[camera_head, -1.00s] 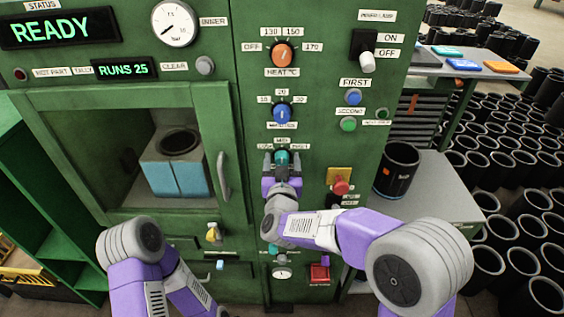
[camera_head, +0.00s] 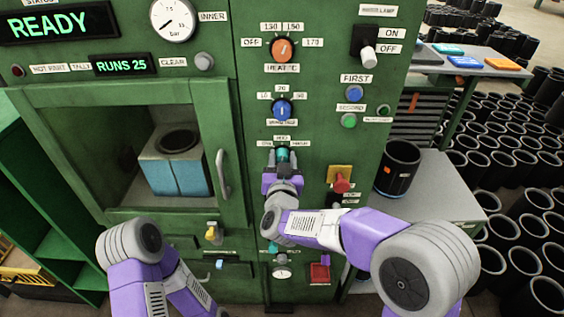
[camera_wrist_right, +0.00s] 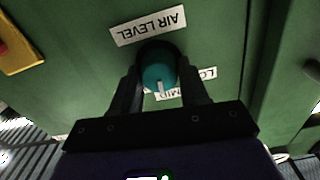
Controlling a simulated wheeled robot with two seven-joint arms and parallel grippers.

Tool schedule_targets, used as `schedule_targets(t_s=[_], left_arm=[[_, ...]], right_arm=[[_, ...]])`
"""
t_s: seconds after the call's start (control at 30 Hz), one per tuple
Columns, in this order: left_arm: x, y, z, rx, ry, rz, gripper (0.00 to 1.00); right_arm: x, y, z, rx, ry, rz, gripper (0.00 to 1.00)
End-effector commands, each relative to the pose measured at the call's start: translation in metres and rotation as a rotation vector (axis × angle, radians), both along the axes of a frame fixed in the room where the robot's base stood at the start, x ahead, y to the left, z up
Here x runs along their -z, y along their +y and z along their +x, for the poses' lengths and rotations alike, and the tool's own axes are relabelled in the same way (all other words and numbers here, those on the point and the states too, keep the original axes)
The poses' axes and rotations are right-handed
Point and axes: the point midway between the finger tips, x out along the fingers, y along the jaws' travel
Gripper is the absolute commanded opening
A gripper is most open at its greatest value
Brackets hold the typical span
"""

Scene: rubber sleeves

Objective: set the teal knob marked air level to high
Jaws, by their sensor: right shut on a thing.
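The teal knob (camera_head: 282,154) is on the green front panel, below the blue knob. My right gripper (camera_head: 282,160) is shut on it from below. In the right wrist view the teal knob (camera_wrist_right: 158,68) is between the two dark fingers (camera_wrist_right: 160,88), under the AIR LEVEL label (camera_wrist_right: 148,26), which appears upside down. The white pointer mark on the knob faces the MID label (camera_wrist_right: 172,95). The LOW label (camera_wrist_right: 208,73) is partly covered by a finger, and the HIGH label is hidden in that view. My left arm shows at the lower left, but its gripper is not visible.
The orange heat knob (camera_head: 282,49) and blue knob (camera_head: 281,110) are above. A red button on a yellow plate (camera_head: 341,180) is close on the right. The chamber door handle (camera_head: 222,174) is on the left. A black sleeve (camera_head: 398,168) stands on the side table.

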Motion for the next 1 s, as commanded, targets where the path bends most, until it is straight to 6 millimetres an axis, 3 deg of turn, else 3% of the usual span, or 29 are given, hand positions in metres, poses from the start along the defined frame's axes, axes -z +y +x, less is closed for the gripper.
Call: schedule_targets(t_s=[0.5,1.0], left_arm=[[0.050,0.000,0.000,0.000,0.000,0.000,0.43],[0.072,0.000,0.000,0.000,0.000,0.000,0.43]], right_arm=[[0.004,-0.002,0.000,0.001,-0.001,0.424,0.14],[0.003,-0.003,0.000,0.001,0.001,0.676,0.14]])
